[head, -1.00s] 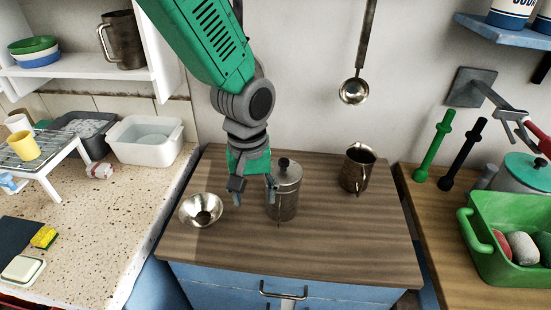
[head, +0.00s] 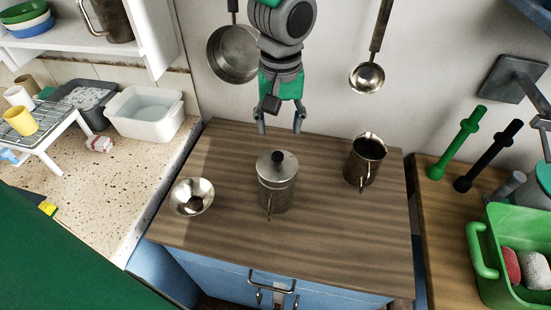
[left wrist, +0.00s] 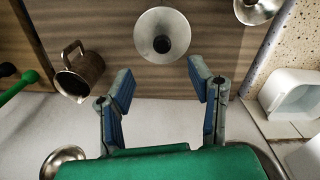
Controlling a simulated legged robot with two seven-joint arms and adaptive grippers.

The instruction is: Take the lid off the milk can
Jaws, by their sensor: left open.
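The metal milk can (head: 278,197) stands upright on the wooden worktop. Its lid (head: 278,167), with a black knob (head: 277,157), sits on top of it. My left gripper (head: 280,128) is open and empty, pointing down behind and above the can, apart from it. In the left wrist view the lid (left wrist: 150,25) shows from above with its dark knob (left wrist: 161,44), just beyond the open fingers (left wrist: 160,76). The can's body is mostly hidden there. My right gripper is not in view.
A metal funnel-like bowl (head: 191,197) stands left of the can, and a metal jug (head: 364,161) stands to its right. A pan (head: 233,56) and a ladle (head: 367,77) hang on the wall behind. The worktop's front right (head: 350,235) is clear.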

